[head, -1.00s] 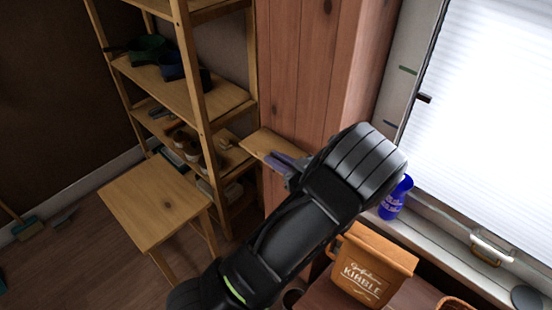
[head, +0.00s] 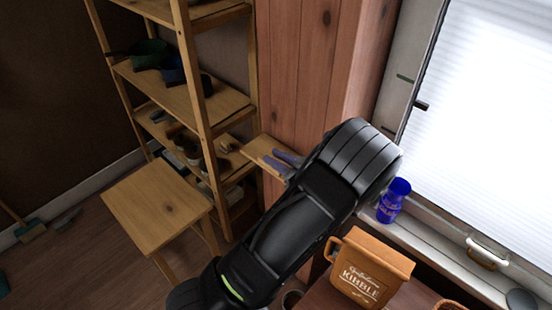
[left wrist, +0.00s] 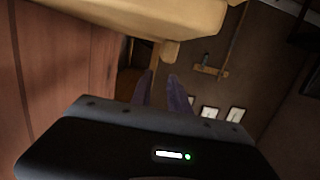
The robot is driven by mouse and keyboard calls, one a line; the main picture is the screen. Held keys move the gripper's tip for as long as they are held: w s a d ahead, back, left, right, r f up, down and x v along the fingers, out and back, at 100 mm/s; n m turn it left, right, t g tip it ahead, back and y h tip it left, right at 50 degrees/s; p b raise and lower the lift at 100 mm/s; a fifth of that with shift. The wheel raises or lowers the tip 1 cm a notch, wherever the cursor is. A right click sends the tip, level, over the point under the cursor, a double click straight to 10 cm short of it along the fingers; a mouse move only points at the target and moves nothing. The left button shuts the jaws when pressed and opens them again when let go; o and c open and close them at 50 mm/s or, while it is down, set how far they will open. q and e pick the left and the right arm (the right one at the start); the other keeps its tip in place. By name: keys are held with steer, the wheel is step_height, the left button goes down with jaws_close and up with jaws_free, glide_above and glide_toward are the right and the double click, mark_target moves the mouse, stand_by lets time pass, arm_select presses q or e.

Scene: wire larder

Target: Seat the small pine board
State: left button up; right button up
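The small pine board (head: 257,147) lies roughly level against the reddish plank wall, just right of the rack. In the left wrist view the board (left wrist: 130,14) fills the top, with a small block on its underside. My left gripper (head: 281,164) is at the board's near right end. Its two purple-grey fingers stand apart with nothing visible between them. They also show in the left wrist view (left wrist: 161,88), below the board in the picture. I cannot tell if they touch it. What holds the board up is hidden. My right gripper is not in view.
A wooden rack (head: 203,105) with bowls and pots stands left of the board. A wooden stool (head: 158,203) stands before it. An orange kibble bin (head: 368,268) and a blue bottle (head: 393,201) are at the right by the window. Floor at the left is mostly clear.

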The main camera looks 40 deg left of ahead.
arm_select(q)
steer(key=o, duration=0.6)
steer(key=shift+c, duration=0.2)
steer(key=s+d+r, duration=0.1)
steer(key=d, duration=1.1)
steer(key=shift+r, duration=0.4)
steer(key=shift+a, duration=0.1)
